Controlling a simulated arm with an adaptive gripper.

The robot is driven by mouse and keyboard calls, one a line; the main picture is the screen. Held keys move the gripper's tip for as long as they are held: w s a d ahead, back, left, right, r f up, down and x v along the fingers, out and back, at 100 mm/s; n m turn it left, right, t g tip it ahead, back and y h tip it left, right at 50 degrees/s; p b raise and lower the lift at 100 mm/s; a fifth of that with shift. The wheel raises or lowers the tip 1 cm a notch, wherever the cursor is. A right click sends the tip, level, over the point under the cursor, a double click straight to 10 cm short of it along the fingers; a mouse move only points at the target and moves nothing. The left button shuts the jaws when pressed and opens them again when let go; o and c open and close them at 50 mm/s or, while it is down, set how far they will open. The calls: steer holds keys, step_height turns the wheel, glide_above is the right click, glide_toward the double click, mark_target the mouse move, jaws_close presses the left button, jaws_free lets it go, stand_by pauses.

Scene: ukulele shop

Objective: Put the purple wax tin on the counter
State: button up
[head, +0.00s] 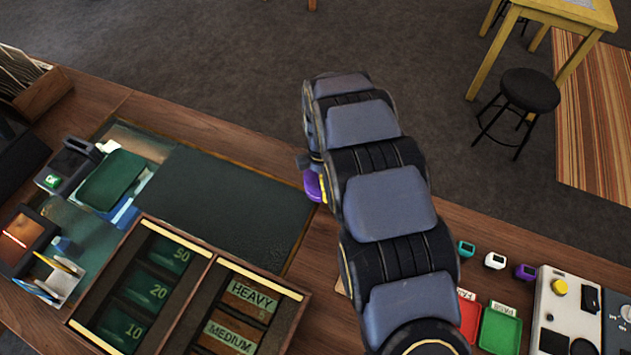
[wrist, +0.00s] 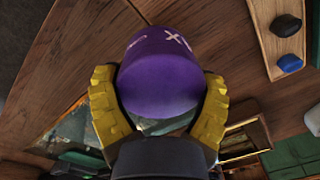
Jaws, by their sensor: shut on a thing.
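The purple wax tin (wrist: 160,75) is a round purple tin with pale markings near its top edge. In the wrist view my gripper (wrist: 160,100) has its yellow fingers on both sides of the tin, shut on it. In the head view the tin (head: 313,186) shows as a small purple patch beside the end of my arm, and most of my gripper is hidden behind the arm. The wooden counter (head: 215,135) lies below. I cannot tell whether the tin touches the counter.
A dark green mat (head: 223,205) lies left of my arm. A wooden divided tray (head: 190,290) stands at the front. Teal, white and purple small devices (head: 495,261), red and green trays (head: 500,330) and a control box (head: 570,310) are at the right. A stool (head: 530,92) stands beyond the counter.

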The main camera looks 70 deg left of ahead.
step_height(320, 180, down, 4)
steer(key=shift+r, duration=0.1)
steer(key=o, duration=1)
steer(key=shift+o, duration=0.2)
